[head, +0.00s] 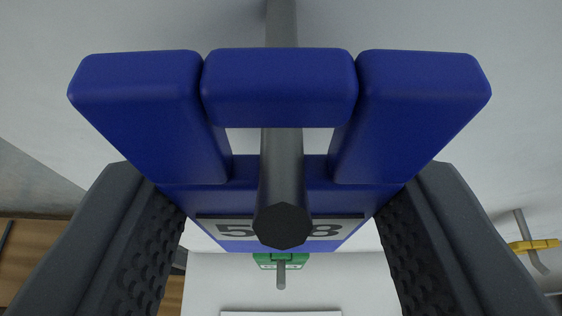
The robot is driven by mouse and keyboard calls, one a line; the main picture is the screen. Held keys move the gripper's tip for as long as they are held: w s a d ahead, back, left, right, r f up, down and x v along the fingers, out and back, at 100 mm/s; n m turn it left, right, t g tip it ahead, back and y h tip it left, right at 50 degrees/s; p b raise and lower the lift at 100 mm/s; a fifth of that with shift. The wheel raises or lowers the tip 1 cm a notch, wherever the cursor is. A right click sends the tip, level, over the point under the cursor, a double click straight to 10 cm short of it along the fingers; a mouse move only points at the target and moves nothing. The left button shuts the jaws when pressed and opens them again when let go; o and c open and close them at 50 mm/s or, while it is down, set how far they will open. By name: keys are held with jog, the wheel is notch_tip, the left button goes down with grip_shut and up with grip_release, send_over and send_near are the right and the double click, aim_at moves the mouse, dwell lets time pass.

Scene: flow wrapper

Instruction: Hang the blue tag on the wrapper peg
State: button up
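The blue tag (220,175) fills the middle of the head view, with thick blue bars around an opening and a grey label with dark digits, partly covered. My gripper (282,190) has one dark textured finger on each side of the tag, and both seem to press on its side edges. A grey peg (281,160) runs behind the tag's top bar, comes through the opening and ends in front of the label. The tag's loop is thus around the peg. Whether the bar touches the peg is hard to tell.
A smaller peg (281,275) with a green tag (265,261) is below. A yellow piece (535,245) is on a hooked grey rod (524,228) at the right. A brown wooden surface (38,245) is at the lower left. Pale panel surrounds the tag.

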jog(key=w+f+b, duration=0.1)
jog(key=b, duration=0.1)
jog(key=shift+w+b, duration=0.1)
jog(key=shift+b, duration=0.3)
dwell(0.7)
jog(key=o, duration=1)
jog(key=shift+o, duration=0.2)
jog(key=shift+r, duration=0.1)
